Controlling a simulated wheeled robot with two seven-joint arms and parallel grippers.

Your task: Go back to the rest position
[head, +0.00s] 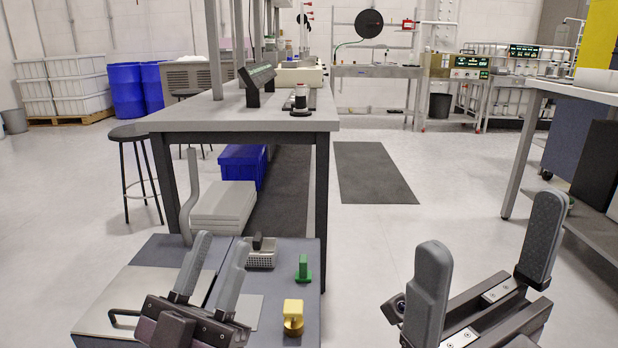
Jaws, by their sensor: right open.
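My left gripper (220,243) is at the lower left, above the grey fixture bench (160,250). Its two grey fingers point up and stand a small gap apart, with nothing visible between them. My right gripper (490,228) is at the lower right, over the floor. Its fingers are wide apart and empty. On the bench, a metal plate (128,297) lies partly behind the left gripper. A yellow knob (293,316) and a green piece (303,268) stand to the right of the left gripper, apart from it.
A curved grey lever (188,195) rises from the bench's back, near a small grid tray (262,258). A long worktable (245,118) stands behind, with a stool (128,135) to its left. Another table (582,92) is at the right.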

